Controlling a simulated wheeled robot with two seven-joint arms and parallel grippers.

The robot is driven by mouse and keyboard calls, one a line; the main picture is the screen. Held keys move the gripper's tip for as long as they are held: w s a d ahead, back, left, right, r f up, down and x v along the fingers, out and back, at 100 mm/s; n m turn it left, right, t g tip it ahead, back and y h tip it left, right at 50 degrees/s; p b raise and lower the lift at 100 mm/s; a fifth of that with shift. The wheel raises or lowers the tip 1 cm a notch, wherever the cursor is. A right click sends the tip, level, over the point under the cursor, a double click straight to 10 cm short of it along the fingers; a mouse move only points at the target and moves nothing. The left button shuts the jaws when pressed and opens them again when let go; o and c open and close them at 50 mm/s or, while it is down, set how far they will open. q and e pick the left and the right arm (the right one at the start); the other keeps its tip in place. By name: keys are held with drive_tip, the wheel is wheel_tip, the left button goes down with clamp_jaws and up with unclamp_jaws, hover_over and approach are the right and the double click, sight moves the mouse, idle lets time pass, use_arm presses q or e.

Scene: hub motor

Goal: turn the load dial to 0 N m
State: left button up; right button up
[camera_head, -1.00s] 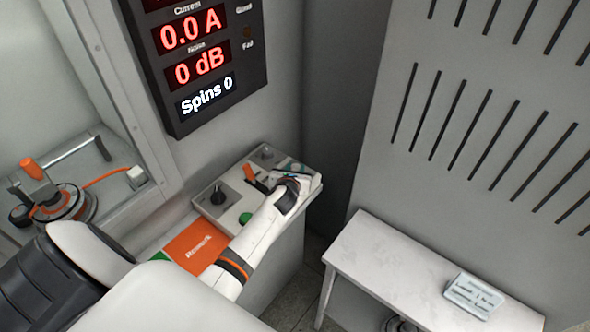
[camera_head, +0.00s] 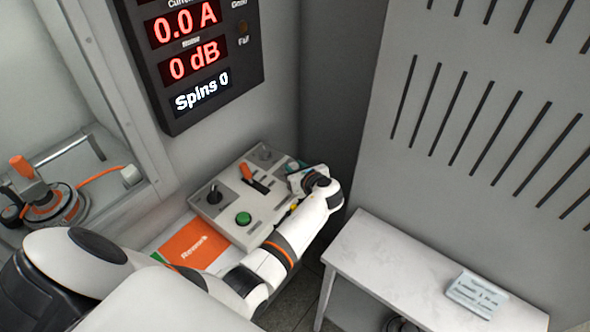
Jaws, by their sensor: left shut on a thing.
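My left gripper (camera_head: 301,178) is at the far right end of the grey control panel (camera_head: 228,226). It is shut on what appears to be the load dial there; the dial is mostly hidden by the gripper and wrist. Teal parts show beside the fingers, and I cannot read any scale or setting. My right gripper is not in view.
The panel also has a black knob (camera_head: 213,196), an orange lever (camera_head: 252,178) and a green button (camera_head: 243,218). A dark display (camera_head: 198,62) above shows 0.0 A, 0 dB, Spins 0. A white bench (camera_head: 390,269) with a label card (camera_head: 475,295) stands right.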

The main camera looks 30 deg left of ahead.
use_arm(q)
drive_tip(key=shift+f+n+g, duration=0.1)
drive_tip(key=shift+n+g, duration=0.4)
drive_tip(key=shift+g, duration=0.1)
drive_tip(key=o, duration=1)
drive_tip(key=shift+d, duration=0.15)
drive_tip(key=v, duration=1.2)
drive_tip(key=shift+f, duration=0.2)
